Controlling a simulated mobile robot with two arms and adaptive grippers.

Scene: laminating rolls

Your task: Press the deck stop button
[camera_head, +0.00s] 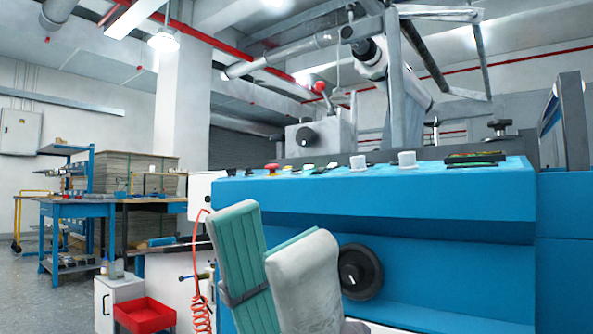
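A red mushroom button (272,167) with a yellowish collar sits on the top left of the blue machine's deck (400,180); it looks like the deck stop button, though no label is readable.
Small buttons and white knobs (407,158) line the deck right of the red button. A black dial (359,271) is on the front panel. A coiled red hose (200,300) hangs left of my gripper. A red bin (146,314) and a blue workbench (78,210) stand left.

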